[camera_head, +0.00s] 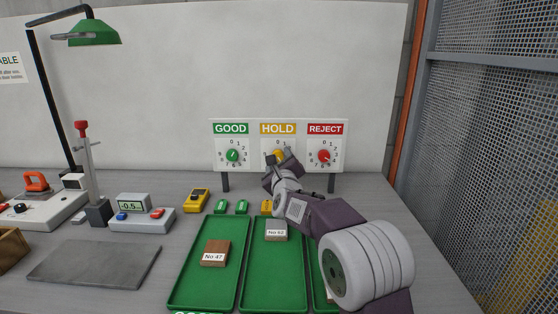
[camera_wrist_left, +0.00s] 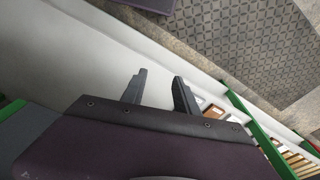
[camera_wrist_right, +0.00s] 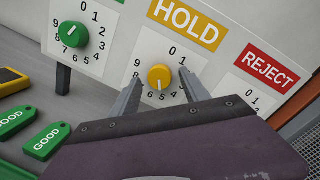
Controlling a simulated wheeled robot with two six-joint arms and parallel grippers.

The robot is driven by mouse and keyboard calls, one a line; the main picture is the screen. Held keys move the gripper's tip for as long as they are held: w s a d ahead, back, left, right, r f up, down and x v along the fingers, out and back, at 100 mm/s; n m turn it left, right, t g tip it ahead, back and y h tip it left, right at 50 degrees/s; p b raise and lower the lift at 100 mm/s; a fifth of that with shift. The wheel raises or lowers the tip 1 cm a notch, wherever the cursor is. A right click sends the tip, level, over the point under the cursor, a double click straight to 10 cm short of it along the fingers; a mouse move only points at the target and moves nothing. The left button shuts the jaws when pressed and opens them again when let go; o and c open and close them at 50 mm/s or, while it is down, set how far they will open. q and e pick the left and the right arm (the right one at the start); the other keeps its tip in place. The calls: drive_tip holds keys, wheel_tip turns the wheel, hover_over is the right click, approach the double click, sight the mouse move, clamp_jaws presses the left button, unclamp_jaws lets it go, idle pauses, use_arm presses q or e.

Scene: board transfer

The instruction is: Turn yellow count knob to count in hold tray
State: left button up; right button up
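The yellow count knob (camera_wrist_right: 160,76) sits on the dial under the HOLD sign (camera_wrist_right: 188,22). A white mark on it points down, around the 5, though the exact digit is hard to tell. My right gripper (camera_head: 277,157) is at this dial, its open fingers on either side of the knob with gaps visible in the right wrist view. In the head view it partly covers the knob. The middle green tray (camera_head: 273,283), in line with HOLD, holds one visible grey block, No 62 (camera_head: 276,231). My left gripper (camera_wrist_left: 158,75) is open and empty, outside the head view.
The green knob (camera_wrist_right: 74,35) and red knob (camera_head: 323,156) flank the yellow one. The left green tray (camera_head: 206,288) holds a brown block (camera_head: 215,253). My right arm hides much of the right tray. A scale display (camera_head: 133,203) and yellow device (camera_head: 197,200) stand left.

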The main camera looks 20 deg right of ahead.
clamp_jaws()
